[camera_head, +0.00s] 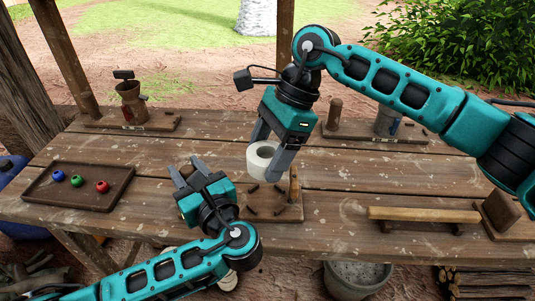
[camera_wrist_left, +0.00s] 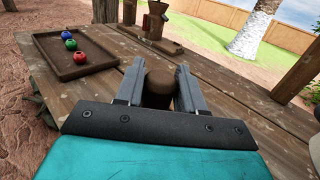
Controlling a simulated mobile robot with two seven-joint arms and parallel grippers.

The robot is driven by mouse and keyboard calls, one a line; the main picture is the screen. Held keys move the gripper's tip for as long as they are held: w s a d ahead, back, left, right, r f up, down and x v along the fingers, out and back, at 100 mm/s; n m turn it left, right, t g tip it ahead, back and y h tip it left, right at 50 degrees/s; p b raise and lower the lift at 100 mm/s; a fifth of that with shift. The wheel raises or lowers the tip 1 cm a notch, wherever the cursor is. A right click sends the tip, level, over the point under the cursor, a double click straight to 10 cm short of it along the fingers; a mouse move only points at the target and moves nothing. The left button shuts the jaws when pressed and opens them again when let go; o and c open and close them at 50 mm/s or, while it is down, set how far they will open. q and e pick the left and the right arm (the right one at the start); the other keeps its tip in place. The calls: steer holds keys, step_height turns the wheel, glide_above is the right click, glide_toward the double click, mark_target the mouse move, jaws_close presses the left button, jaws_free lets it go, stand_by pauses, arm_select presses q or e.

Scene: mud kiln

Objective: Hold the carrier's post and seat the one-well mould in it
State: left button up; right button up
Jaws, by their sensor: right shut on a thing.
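The one-well mould (camera_head: 262,160) is a white ring-like block with a round well. My right gripper (camera_head: 270,158) is shut on it and holds it above the carrier. The carrier (camera_head: 268,209) is a low wooden board with several dark pegs and an upright brown post (camera_head: 294,185) on its right side. My left gripper (camera_head: 188,170) is open, left of the carrier and apart from its post. In the left wrist view, a rounded brown thing (camera_wrist_left: 160,87) shows between the left gripper's fingers (camera_wrist_left: 160,85); I cannot tell what it is.
A brown tray (camera_head: 35,185) with blue, green and red balls lies at the left. A brown device (camera_head: 131,103) stands on a board at the back left. A grey cup (camera_head: 387,122) stands at the back right. A wooden bar (camera_head: 424,214) lies at the right. A bucket (camera_head: 355,278) stands below the front edge.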

arm_select(q)
steer(key=o, duration=0.5)
